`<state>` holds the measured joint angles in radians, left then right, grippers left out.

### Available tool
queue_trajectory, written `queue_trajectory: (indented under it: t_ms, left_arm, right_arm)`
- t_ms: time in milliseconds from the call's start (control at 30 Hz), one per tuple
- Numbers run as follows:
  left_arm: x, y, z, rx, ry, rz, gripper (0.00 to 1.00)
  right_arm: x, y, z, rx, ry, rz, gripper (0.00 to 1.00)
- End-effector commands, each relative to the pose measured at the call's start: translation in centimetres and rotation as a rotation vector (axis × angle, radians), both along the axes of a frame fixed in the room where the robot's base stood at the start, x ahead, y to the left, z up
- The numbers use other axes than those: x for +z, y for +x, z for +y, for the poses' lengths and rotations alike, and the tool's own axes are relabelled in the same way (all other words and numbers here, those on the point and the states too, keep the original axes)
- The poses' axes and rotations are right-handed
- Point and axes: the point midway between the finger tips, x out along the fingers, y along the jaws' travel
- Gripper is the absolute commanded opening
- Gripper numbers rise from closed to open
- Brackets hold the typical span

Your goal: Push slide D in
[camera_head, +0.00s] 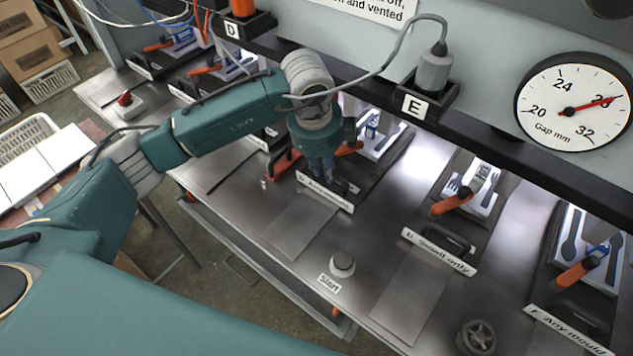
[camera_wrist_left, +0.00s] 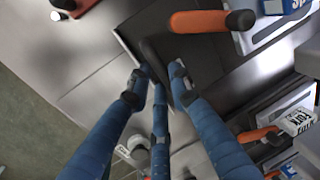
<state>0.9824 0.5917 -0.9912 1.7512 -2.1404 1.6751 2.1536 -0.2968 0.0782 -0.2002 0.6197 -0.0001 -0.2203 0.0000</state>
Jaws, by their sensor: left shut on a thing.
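A slide (camera_head: 341,205), which I take to be slide D, has a white front label whose small lettering seems to read "Any mould"; its letter is not clear. A pale mould tray (camera_head: 384,137) and an orange-handled clamp (camera_head: 350,148) sit on it. My left gripper (camera_head: 326,180) points down at the slide's front end, just behind the label. In the left wrist view its blue fingers (camera_wrist_left: 158,82) are closed around the slide's dark handle bar (camera_wrist_left: 153,58). My fingers hide part of the handle. My right gripper is not in view.
A "Small only" slide (camera_head: 440,252) and another "Any mould" slide (camera_head: 568,331) lie to the right. A Start button (camera_head: 342,264) and handwheel (camera_head: 476,337) are near the front edge. A gap dial (camera_head: 573,102) hangs above. Bare metal table (camera_head: 300,228) lies before the held slide.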

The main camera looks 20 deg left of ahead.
Motion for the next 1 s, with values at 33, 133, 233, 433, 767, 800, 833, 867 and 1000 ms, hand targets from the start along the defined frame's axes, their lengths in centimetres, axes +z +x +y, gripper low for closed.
queue_trajectory:
  t_ms: [33, 133, 233, 433, 767, 800, 833, 867, 1000]
  left_arm:
    - [-0.2, -0.1, 0.0, -0.001, 0.003, 0.006, 0.0]
    - [-0.2, -0.2, 0.1, -0.001, 0.006, 0.012, 0.0]
    - [-0.3, -0.3, 0.1, -0.002, 0.007, 0.015, 0.0]
    - [-0.3, -0.3, 0.1, -0.002, 0.006, 0.014, 0.39]
    - [0.3, -0.3, 0.1, -0.002, 0.005, 0.012, 0.39]
    - [0.7, -0.4, 0.1, -0.002, 0.004, 0.011, 0.39]
    - [1.1, -0.5, 0.1, -0.002, 0.004, 0.011, 0.39]
    - [1.6, -0.5, 0.2, -0.002, 0.004, 0.011, 0.39]
    - [4.0, -0.9, 0.3, -0.002, 0.005, 0.011, 0.39]
  right_arm:
    - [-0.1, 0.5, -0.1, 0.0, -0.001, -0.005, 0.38]
    - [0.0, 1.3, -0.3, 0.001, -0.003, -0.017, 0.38]
    - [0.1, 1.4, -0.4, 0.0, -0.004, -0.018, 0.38]
    - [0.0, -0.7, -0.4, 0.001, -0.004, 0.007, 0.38]
    - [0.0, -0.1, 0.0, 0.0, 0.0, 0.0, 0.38]
    - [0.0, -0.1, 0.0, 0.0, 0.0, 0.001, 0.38]
    - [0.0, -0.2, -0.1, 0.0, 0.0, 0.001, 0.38]
    - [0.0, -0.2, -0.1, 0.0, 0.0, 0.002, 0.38]
    - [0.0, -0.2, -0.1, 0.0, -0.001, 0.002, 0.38]
